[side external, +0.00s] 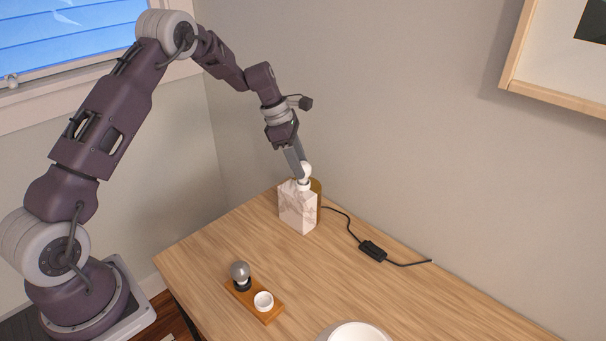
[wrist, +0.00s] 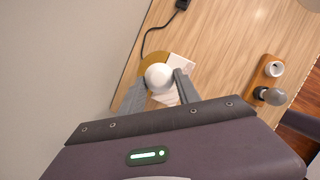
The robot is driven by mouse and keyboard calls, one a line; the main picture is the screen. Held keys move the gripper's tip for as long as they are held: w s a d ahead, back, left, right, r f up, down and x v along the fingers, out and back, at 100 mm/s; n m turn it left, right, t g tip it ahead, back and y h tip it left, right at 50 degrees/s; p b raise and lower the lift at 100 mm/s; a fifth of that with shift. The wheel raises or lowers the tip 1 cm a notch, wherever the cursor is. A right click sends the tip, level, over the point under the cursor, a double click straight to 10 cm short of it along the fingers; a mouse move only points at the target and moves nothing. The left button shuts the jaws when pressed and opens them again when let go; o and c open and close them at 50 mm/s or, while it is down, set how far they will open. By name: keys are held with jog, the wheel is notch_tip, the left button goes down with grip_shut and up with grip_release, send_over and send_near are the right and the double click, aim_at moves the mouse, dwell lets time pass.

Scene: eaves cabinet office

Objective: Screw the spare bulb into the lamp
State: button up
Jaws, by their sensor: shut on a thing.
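A round white bulb (side external: 306,168) is held between the fingers of my gripper (side external: 300,173), right at the top of the lamp. It also shows in the wrist view (wrist: 158,76), with one finger on each side. The lamp (side external: 297,208) is a white marble block with a white collar on top and a brass-coloured part behind it. The bulb appears upright over the collar; its base is hidden, so I cannot tell how far it is seated. A grey bulb (side external: 240,270) stands upright in a dark holder on a small wooden stand (side external: 272,316).
A white cup-like holder (side external: 263,301) on the same stand looks empty. A white bowl (side external: 357,333) is at the front edge of view. A black cord with an inline switch (side external: 372,251) runs right from the lamp. The wall is close behind; the table's middle is clear.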

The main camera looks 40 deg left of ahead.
jog(key=m, duration=0.1)
jog(key=m+g, duration=0.1)
jog(key=m, duration=0.1)
jog(key=shift+w+a+f+h, duration=0.1)
jog(key=shift+w+a+h, duration=0.1)
jog(key=shift+h, duration=0.1)
jog(key=m+g, duration=0.1)
jog(key=m, duration=0.4)
jog(key=shift+w+d+m+g, duration=0.1)
jog(key=shift+m+g, duration=0.2)
jog(key=shift+g, duration=0.1)
jog(key=o, duration=1)
jog(key=shift+o, duration=0.2)
